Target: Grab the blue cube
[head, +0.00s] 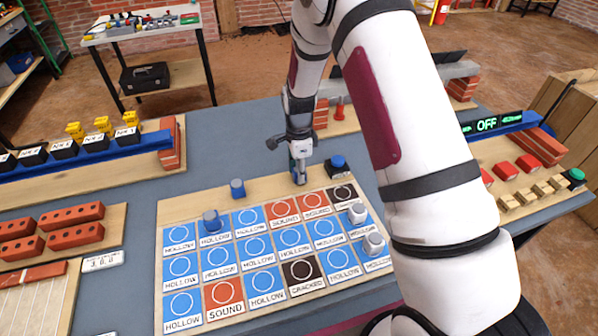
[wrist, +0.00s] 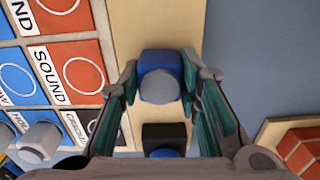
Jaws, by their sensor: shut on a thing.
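My gripper (head: 299,176) points down at the back edge of the wooden board, near its back right. In the wrist view, a blue cube (wrist: 160,62) with a grey round knob facing the camera sits between the two fingers of my gripper (wrist: 160,82). The green-lined fingers are closed on its sides. The cube is over the bare wood strip; I cannot tell if it touches the board. In the head view my fingers mostly hide it.
A black box with a blue button (head: 338,163) stands close to the right of my gripper. The board (head: 175,212) carries blue, orange and black labelled tiles. Two grey-white knobbed pieces (head: 373,243) stand at its right. Red bricks (head: 72,216) lie left.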

